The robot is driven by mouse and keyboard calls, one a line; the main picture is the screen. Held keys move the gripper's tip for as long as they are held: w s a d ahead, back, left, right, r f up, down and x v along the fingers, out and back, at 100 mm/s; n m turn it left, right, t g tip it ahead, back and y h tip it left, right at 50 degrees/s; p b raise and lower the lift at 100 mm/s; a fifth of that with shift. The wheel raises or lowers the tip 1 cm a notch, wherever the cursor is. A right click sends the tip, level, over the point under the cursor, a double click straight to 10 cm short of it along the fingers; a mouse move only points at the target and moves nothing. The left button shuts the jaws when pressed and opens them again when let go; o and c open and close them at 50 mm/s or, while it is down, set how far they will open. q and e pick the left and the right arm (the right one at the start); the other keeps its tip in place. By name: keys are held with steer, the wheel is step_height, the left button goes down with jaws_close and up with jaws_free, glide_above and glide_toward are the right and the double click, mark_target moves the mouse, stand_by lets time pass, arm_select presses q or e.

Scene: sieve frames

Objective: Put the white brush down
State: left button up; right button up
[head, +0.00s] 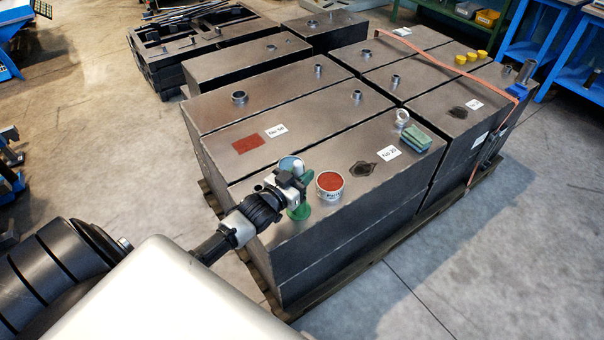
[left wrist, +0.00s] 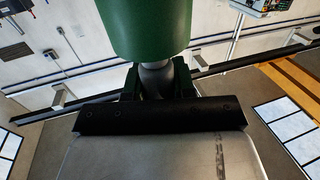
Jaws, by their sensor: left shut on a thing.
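My left gripper (head: 287,184) is over the near left end of the front dark metal box (head: 312,222). It is shut on the grey neck of the white brush, which has a pale rounded top (head: 291,164) and a green end (head: 300,212) below the jaws. In the left wrist view the green part (left wrist: 146,28) fills the upper middle, with the jaws (left wrist: 157,82) around the neck. I cannot tell whether the green end touches the box. A tub of red stuff (head: 330,184) stands just right of the gripper. My right gripper is not in view.
A green block (head: 416,138) and a grey ring (head: 402,118) stand toward the right of the box tops. A red patch (head: 253,145) and a dark ragged hole (head: 362,168) mark the tops. Bare metal lies between the tub and the hole.

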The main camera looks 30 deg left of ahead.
arm_select(q)
steer(key=shift+f, duration=0.1)
steer(key=o, duration=0.9)
